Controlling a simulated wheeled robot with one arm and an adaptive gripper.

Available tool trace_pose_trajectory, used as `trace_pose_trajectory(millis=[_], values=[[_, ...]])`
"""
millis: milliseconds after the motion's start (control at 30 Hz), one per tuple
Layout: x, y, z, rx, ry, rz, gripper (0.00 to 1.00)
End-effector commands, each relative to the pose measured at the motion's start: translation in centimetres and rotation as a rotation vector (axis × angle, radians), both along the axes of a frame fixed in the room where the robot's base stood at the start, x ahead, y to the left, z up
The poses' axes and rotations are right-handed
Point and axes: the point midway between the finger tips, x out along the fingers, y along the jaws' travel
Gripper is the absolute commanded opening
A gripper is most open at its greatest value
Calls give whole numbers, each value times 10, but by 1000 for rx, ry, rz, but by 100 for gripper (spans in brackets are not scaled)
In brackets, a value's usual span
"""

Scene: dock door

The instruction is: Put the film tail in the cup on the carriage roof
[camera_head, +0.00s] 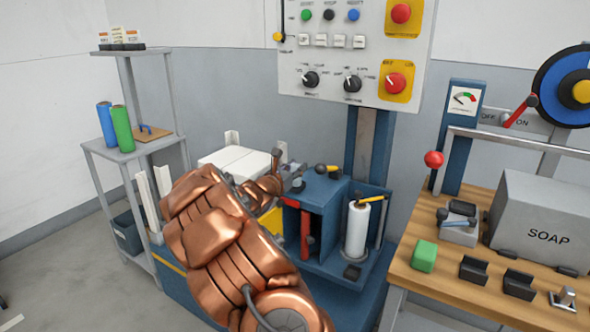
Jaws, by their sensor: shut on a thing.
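The blue carriage (325,190) stands at the centre, with a white film roll (357,230) upright at its right side. My gripper (291,178), at the end of the copper arm, is at the left edge of the carriage roof. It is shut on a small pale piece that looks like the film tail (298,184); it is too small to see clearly. On the roof, just right of the gripper, are a dark round knob and a yellow piece (327,169). I cannot make out the cup for certain; the gripper may hide it.
A control panel (350,50) hangs above the carriage on a blue mast. A grey shelf (130,150) is at left. A wooden bench (440,280) with a SOAP box (545,225) and small parts is at right.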

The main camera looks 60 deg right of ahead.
Motion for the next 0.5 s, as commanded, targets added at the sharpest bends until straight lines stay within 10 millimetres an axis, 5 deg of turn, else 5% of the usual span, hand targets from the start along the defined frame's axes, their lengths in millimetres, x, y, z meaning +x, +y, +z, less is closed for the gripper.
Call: trace_pose_trajectory(millis=[133,167,367,500], values=[[0,0,-3,0,0,0,8],[0,0,-3,0,0,0,33],[0,0,-3,0,-1,0,54],[0,0,-3,0,0,0,56]])
